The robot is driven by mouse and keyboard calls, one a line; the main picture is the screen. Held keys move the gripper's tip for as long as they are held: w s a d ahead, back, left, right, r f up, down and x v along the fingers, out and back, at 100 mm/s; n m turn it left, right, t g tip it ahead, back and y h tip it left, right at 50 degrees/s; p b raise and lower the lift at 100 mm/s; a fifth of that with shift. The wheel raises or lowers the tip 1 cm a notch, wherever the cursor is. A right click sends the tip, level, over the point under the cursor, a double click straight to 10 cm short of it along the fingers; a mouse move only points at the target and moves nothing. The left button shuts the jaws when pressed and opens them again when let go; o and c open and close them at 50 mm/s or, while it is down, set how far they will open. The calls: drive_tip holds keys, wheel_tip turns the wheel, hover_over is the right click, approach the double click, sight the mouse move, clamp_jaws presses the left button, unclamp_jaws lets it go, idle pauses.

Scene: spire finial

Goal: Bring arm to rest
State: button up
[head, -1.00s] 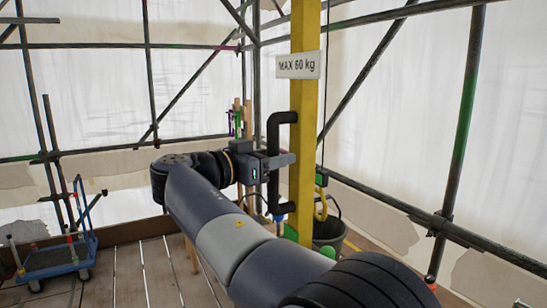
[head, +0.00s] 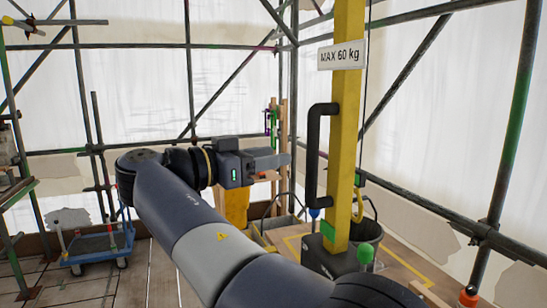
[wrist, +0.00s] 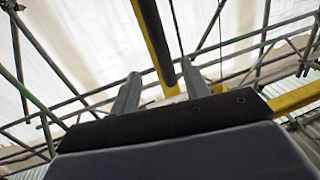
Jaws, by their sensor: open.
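My gripper (head: 279,162) is at the end of my arm, in the middle of the head view, pointing right. It is open and holds nothing. A black handle (head: 315,150) on a yellow post (head: 345,130) stands to the right of the fingertips, with a gap between. In the wrist view the two grey fingers (wrist: 160,88) are spread apart, with the yellow post (wrist: 150,35) showing beyond and between them.
A white sign (head: 340,55) reads "MAX 60 kg" on the post. A dark bucket (head: 365,235) stands behind the post. A blue trolley (head: 97,243) is at the left on the plank floor. Scaffold poles (head: 495,150) and white sheeting surround the place.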

sight(308, 149)
drive_tip(key=p+x, duration=0.2)
drive_tip(key=x, duration=0.9)
drive_tip(key=shift+d+p, duration=0.1)
drive_tip(key=shift+p, duration=0.2)
drive_tip(key=shift+s, duration=0.65)
drive_tip(key=shift+d, duration=0.1)
